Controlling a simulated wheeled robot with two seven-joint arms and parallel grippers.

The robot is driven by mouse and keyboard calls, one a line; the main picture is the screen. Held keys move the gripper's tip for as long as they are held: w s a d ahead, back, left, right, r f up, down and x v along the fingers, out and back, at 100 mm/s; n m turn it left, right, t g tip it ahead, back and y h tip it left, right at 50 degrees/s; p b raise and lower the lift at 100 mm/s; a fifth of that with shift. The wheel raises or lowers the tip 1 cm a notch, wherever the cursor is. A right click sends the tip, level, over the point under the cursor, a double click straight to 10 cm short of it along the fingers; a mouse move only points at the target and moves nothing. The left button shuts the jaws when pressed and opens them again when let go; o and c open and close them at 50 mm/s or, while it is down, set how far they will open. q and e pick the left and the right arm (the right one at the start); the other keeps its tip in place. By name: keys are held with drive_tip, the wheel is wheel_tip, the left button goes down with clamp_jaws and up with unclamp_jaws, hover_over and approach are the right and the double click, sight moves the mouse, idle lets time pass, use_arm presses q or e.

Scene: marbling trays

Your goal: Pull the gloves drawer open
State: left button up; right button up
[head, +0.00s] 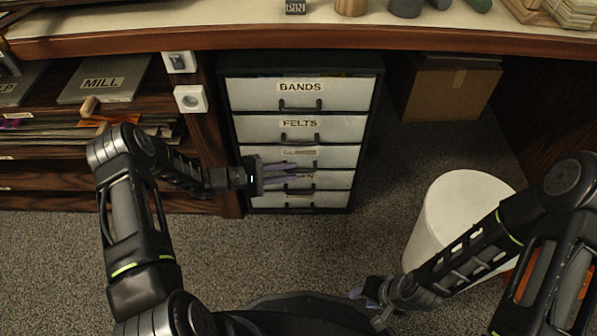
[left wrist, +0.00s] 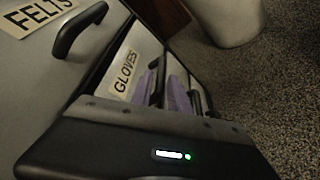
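The gloves drawer (head: 340,157) is the third white front down in a dark cabinet and looks shut. Its label reads GLOVES in the left wrist view (left wrist: 123,75). Its dark bar handle (left wrist: 159,80) shows beside my left gripper's purple fingers. My left gripper (head: 292,174) is in front of this drawer and the one below. Its fingers look apart, with nothing visibly held. I cannot tell whether they are around the handle or just below it; the gripper body hides part of this. My right gripper (head: 368,303) is low near my base, open and empty.
The bands drawer (head: 250,93) and felts drawer (head: 250,128) are above, shut. A worktop edge (head: 430,38) overhangs the cabinet. A white bin (head: 450,205) stands right, and a cardboard box (head: 445,95) sits behind. Carpet in front of the cabinet is clear.

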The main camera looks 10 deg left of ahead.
sight(293, 171)
use_arm(q)
drive_tip(key=shift+b+x, duration=0.3)
drive_tip(key=shift+x, duration=1.5)
drive_tip(key=shift+c, duration=0.2)
clamp_jaws()
